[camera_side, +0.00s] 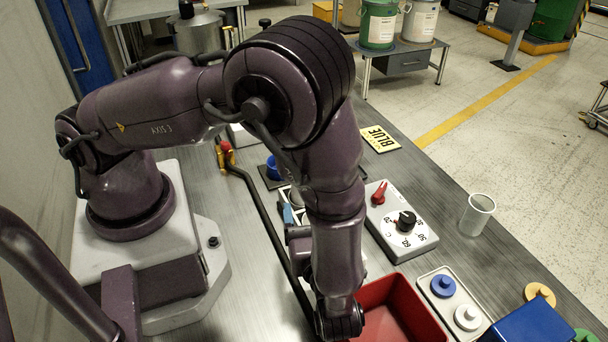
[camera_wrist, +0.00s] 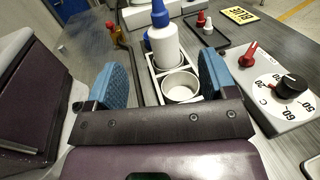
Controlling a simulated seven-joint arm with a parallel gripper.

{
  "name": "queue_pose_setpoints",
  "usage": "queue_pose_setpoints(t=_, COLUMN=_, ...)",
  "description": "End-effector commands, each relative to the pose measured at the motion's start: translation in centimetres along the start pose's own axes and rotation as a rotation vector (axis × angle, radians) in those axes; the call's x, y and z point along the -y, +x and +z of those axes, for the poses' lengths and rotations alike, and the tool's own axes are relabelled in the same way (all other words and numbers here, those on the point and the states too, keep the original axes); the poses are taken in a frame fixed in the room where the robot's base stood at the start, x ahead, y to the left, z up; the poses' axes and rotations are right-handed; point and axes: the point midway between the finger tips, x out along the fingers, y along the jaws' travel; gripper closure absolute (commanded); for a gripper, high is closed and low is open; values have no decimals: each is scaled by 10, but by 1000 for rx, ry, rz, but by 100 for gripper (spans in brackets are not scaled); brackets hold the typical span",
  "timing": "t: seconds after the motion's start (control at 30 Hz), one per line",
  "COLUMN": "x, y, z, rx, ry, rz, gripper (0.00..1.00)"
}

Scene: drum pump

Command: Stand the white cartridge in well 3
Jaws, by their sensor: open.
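A white bottle-shaped cartridge with a blue tip (camera_wrist: 163,42) stands upright in a pale rack (camera_wrist: 153,90) in the wrist view. A round white-rimmed opening (camera_wrist: 181,87) lies in front of it in the same rack and looks empty. I cannot tell whether it is a well or a cup, and no well numbers are readable. My gripper (camera_wrist: 161,70) is open, its blue fingers to the left and right of the cartridge and nearer the camera, with nothing held. In the side view my arm hides most of the gripper and rack.
A white dial box (camera_side: 401,222) with a red lever stands right of the rack. A red bin (camera_side: 398,306), a tray with blue and white knobs (camera_side: 452,301) and a white cup (camera_side: 477,214) are nearby. A black hose (camera_side: 262,209) runs left of the rack.

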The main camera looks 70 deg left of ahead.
Motion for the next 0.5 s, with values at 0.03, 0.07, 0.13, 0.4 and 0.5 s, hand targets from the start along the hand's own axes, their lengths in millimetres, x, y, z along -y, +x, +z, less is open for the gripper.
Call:
queue_pose_setpoints(t=0.03, x=0, y=-1, z=0, rx=0, ry=0, rz=0, gripper=22)
queue_pose_setpoints(t=0.07, x=0, y=-2, z=0, rx=-1, ry=0, rz=2, gripper=22)
queue_pose_setpoints(t=0.13, x=0, y=0, z=3, rx=-15, ry=-11, rz=17, gripper=22)
queue_pose_setpoints(t=0.4, x=-7, y=26, z=58, rx=-298, ry=-241, rz=327, gripper=22)
queue_pose_setpoints(t=0.5, x=-16, y=38, z=82, rx=-449, ry=-384, rz=484, gripper=22)
